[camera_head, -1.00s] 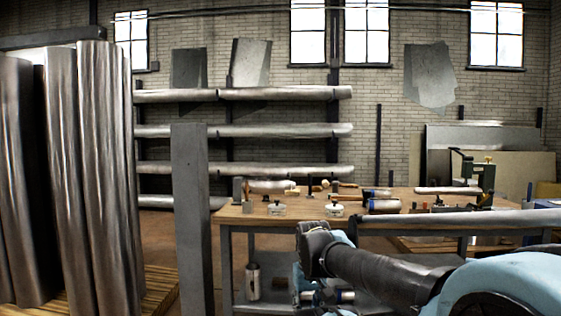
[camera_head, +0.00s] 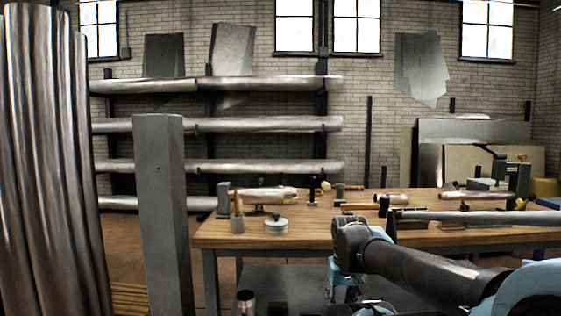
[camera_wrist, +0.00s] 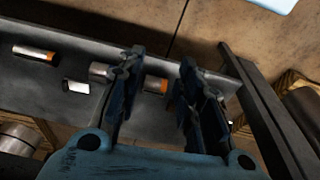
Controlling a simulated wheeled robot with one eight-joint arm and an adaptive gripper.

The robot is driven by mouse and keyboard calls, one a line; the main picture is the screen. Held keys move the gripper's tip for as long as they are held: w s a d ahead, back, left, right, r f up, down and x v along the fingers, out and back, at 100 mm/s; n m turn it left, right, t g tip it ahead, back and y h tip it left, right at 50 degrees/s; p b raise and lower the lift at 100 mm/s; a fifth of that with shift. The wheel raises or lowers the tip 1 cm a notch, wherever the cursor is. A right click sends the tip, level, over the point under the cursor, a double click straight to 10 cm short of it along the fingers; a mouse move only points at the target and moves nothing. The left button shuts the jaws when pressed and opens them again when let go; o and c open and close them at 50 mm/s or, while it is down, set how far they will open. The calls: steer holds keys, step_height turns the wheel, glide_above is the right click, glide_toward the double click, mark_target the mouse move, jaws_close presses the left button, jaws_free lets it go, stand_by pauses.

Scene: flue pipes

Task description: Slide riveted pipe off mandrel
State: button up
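A long grey pipe (camera_head: 470,216) lies level along the front right of the workbench (camera_head: 310,236), on or over a dark support; I cannot tell pipe from mandrel there, and no rivets show. A shorter silver cylinder (camera_head: 265,194) rests on a stand at the bench's left; it could also be a pipe on a mandrel. My gripper (camera_wrist: 162,66) is open and empty in the wrist view, its dark fingers apart. It points down over a grey shelf (camera_wrist: 45,75) with small silver and orange cylinders (camera_wrist: 35,52). In the head view my arm hides part of the bench front.
A grey post (camera_head: 162,215) stands left of the bench, with tall metal pipes (camera_head: 50,160) farther left. A wall rack (camera_head: 215,125) of long pipes is behind. Tools and a small round tin (camera_head: 276,227) sit on the bench. A dark bar (camera_wrist: 265,115) crosses the wrist view's right side.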

steer(key=shift+w, duration=0.15)
steer(key=o, duration=0.4)
steer(key=shift+r, duration=0.1)
steer(key=o, duration=0.9)
steer(key=r, duration=0.2)
steer(key=shift+w+a+r+m, duration=0.15)
steer(key=shift+w+r+m, duration=0.1)
steer(key=shift+r+m, duration=0.15)
step_height(320, 180, up, 34)
steer(key=m+t+y, duration=0.1)
steer(key=m+y, duration=0.4)
steer(key=m, duration=1.2)
glide_above(261, 193)
steer(key=s+d, duration=0.2)
steer(key=d, duration=0.4)
steer(key=x, duration=1.1)
steer(key=d+x, duration=0.1)
steer(key=x, duration=0.5)
steer(key=shift+w+a+f, duration=0.1)
steer(key=shift+w+f, duration=0.15)
steer(key=shift+w, duration=0.2)
